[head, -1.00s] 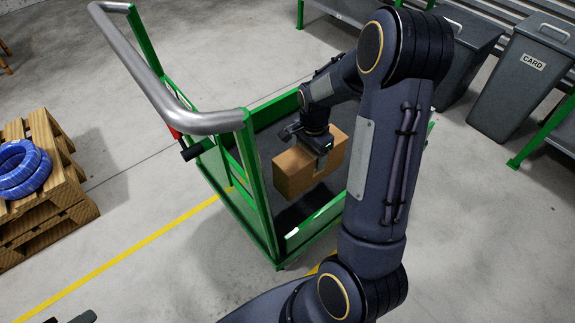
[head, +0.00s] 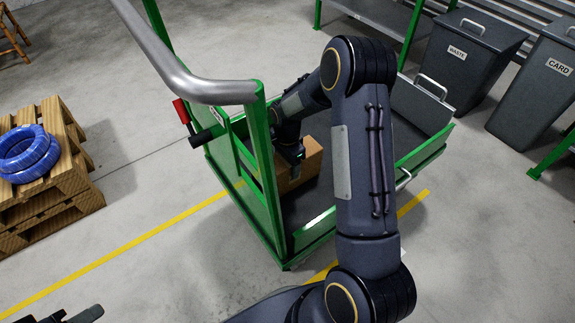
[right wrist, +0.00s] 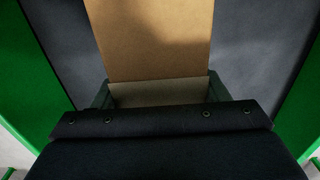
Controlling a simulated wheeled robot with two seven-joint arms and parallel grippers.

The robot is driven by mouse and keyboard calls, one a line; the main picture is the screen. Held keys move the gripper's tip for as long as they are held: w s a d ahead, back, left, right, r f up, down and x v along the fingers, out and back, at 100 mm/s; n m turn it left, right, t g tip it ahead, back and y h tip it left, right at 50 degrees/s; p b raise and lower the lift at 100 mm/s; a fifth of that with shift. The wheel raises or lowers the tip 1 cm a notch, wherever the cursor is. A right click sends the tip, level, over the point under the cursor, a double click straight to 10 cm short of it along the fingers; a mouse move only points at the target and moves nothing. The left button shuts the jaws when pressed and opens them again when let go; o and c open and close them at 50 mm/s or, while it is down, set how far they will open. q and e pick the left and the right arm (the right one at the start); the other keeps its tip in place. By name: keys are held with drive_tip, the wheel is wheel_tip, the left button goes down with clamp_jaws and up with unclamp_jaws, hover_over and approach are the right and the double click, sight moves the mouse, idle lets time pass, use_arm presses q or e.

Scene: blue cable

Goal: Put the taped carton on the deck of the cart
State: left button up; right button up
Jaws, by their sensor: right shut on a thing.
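The brown carton (head: 312,158) is inside the green cart, above or on its dark deck (head: 312,204). I cannot tell whether its underside touches the deck. My right gripper (head: 292,154) reaches down from above and is shut on the carton. In the right wrist view the carton (right wrist: 150,35) sits between the fingers, with dark deck on both sides. The handle-end frame and my arm hide part of the carton, and I make out no tape. My left gripper (head: 68,316) shows only partly at the bottom left edge, and its jaws are unclear.
The cart's grey handle (head: 190,85) and green side rail (head: 425,150) surround the deck. A pallet stack (head: 50,185) with blue cable (head: 28,155) stands left. Waste (head: 465,55) and card (head: 535,90) bins stand right. Open floor lies in front.

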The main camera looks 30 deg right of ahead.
drive_tip(key=shift+f, duration=0.25)
drive_tip(key=shift+f, duration=0.1)
drive_tip(key=o, duration=1.4)
drive_tip(key=shift+o, duration=0.2)
wheel_tip(320, 180, up, 12)
drive_tip(key=p, duration=0.4)
drive_tip(key=shift+r, duration=0.2)
